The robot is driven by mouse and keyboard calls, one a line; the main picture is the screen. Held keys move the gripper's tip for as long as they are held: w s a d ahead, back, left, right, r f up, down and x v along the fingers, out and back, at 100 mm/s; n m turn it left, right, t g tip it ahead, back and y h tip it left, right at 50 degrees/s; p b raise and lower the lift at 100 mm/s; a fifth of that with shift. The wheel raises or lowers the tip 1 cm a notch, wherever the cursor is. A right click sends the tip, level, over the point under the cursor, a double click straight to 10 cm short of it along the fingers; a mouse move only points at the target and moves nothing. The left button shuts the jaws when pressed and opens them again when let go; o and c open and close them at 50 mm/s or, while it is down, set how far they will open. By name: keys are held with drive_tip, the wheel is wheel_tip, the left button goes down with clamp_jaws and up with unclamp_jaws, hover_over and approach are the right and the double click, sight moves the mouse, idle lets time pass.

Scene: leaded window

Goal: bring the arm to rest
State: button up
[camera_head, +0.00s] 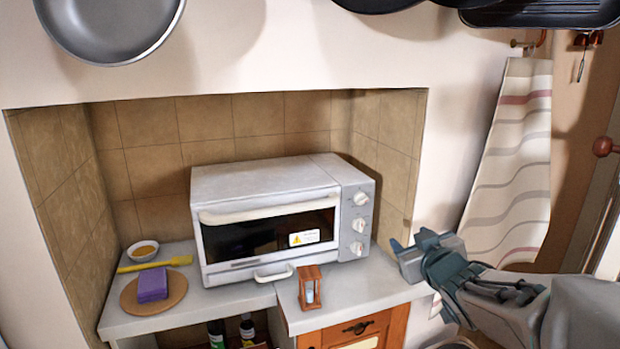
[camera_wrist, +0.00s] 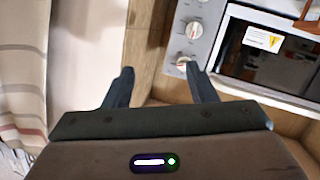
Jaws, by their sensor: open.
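My gripper (camera_head: 408,243) is at the right end of the counter in the head view, at the end of my arm, which comes in from the right. In the wrist view my gripper (camera_wrist: 158,78) has its two dark fingers spread wide apart with nothing between them. The fingers point toward the wall corner beside the toaster oven (camera_head: 270,220). The oven's knobs and door also show in the wrist view (camera_wrist: 205,25), to the right of the fingers. The gripper looks apart from the oven.
On the counter (camera_head: 215,300) are a purple sponge (camera_head: 152,284) on a round board, a yellow brush (camera_head: 155,264), a small bowl (camera_head: 143,250) and a wooden lantern-like holder (camera_head: 310,287). A striped towel (camera_head: 512,160) hangs behind my arm. Pans (camera_head: 110,25) hang above.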

drive_tip(key=s+a+f+m+g+p, duration=0.2)
drive_tip(key=s+g, duration=0.4)
drive_tip(key=s, duration=0.5)
drive_tip(key=s+a+f+m+g+h+p, duration=0.1)
drive_tip(key=s+a+f+g, duration=0.4)
drive_tip(key=s, duration=0.6)
drive_tip(key=shift+s+f+m+g+p, duration=0.15)
drive_tip(key=shift+f+m+g+p, duration=0.25)
drive_tip(key=shift+m+g+p, duration=0.5)
drive_tip(key=shift+d, duration=0.1)
drive_tip(key=c, duration=0.3)
drive_tip(key=shift+s, duration=0.1)
